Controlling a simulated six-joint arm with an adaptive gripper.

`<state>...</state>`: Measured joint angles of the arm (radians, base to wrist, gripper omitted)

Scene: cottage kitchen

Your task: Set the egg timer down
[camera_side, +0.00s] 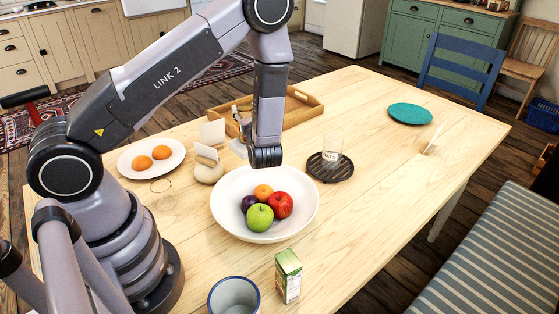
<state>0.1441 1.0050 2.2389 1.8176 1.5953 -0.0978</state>
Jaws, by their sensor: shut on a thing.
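My gripper (239,148) shows only in part, as a pale shape at the left of my dark wrist, above the table and behind the white fruit bowl. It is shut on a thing. My wrist hides most of the fingers and of what they hold, so I cannot make out the egg timer's shape or its gap to the table.
The bowl (228,222) holds several fruits. A carton (288,276) and mug (234,298) are in front. The table's right side is largely clear.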

